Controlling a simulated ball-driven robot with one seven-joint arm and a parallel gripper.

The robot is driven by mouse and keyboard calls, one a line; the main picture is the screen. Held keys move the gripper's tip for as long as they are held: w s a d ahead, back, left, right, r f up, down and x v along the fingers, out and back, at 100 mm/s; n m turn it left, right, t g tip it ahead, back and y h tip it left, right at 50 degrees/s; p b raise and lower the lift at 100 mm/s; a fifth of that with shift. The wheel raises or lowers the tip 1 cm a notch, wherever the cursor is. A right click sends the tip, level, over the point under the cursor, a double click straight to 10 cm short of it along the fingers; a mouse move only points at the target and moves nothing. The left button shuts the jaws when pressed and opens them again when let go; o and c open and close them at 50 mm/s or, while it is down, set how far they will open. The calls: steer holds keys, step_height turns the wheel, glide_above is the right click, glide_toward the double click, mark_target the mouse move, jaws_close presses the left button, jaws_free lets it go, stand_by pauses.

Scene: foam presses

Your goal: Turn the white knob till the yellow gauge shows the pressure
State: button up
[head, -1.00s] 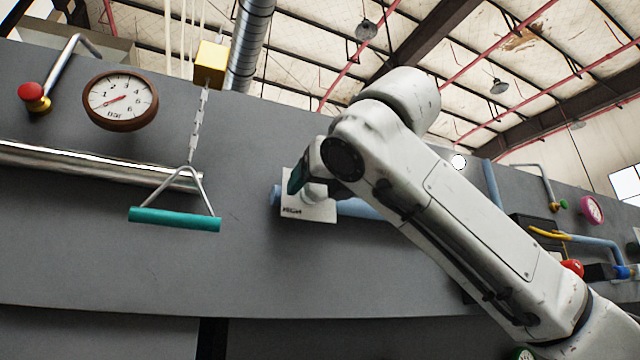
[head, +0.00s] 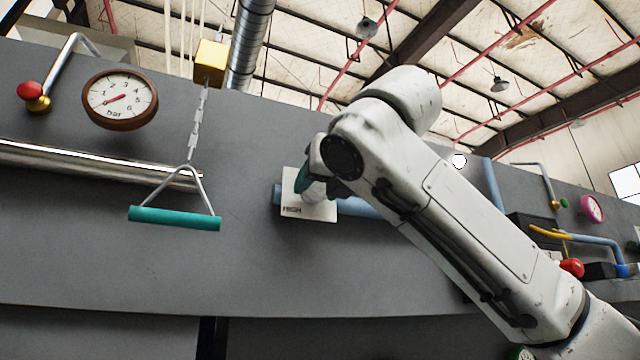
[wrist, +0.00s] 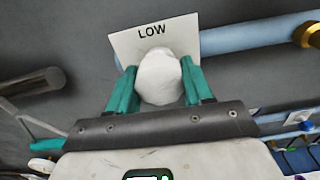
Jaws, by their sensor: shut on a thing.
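The white knob (wrist: 160,80) sits on a white plate (wrist: 123,45) marked LOW at its top edge in the wrist view. My gripper (wrist: 158,68) is shut on the knob, one teal finger on each side. In the head view my gripper (head: 306,180) is at the plate (head: 310,211), whose lower edge reads HIGH; my gripper and wrist hide most of the knob there. No yellow gauge shows in these views. A brown-rimmed gauge (head: 120,98) marked bar, with a red needle, is at the upper left.
A light blue pipe (head: 355,207) runs behind the plate. A teal pull handle (head: 174,218) hangs on a chain from a yellow block (head: 210,63). A red knob (head: 30,91) is far left. A pink gauge (head: 592,209) and a red ball (head: 572,267) are at right.

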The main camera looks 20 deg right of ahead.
steer(key=m+p, duration=0.1)
steer(key=m, duration=0.5)
steer(key=shift+m, duration=0.4)
steer(key=m, duration=1.2)
steer(key=shift+m, duration=0.4)
steer(key=m, duration=0.6)
steer(key=shift+f, duration=0.1)
steer(key=shift+m, duration=0.3)
steer(key=o, duration=1)
steer(key=shift+o, duration=0.2)
